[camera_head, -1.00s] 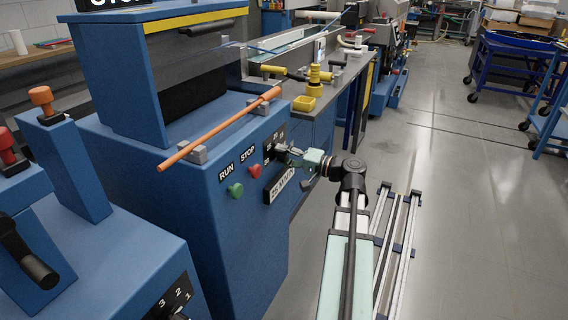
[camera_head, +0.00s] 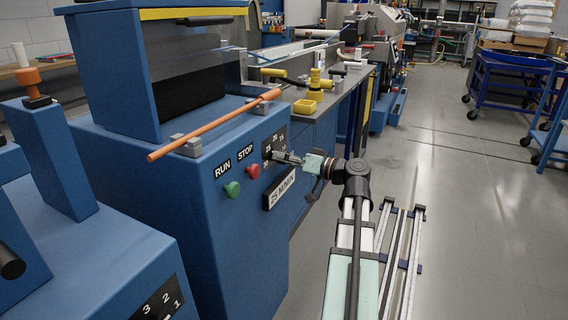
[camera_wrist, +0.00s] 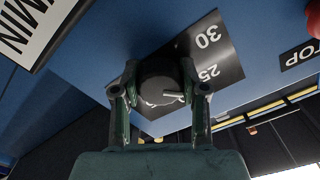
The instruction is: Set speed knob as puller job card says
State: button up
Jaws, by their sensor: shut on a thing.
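The speed knob (camera_wrist: 160,84) is round and dark, with a white line on its face. It sits on a black dial plate (camera_wrist: 222,58) showing 30 and 25 in the wrist view. The line points rightward in the picture, roughly toward the 25 side; exact alignment is unclear. My gripper (camera_wrist: 160,78) is shut on the knob, one finger on each side. In the head view, my gripper (camera_head: 284,157) is at the dial on the blue puller's front (camera_head: 235,240). A white plate below the dial (camera_head: 279,189) reads 25 M/MIN. The lower dial is hidden.
A green RUN button (camera_head: 232,189) and red STOP button (camera_head: 253,171) sit left of the dial. An orange rod (camera_head: 215,125) lies along the puller's top edge. Yellow fittings (camera_head: 315,82) stand on the bench behind.

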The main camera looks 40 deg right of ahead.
dwell(0.5)
jog(key=o, duration=1.1)
jog(key=shift+o, duration=0.2)
jog(key=v, duration=1.2)
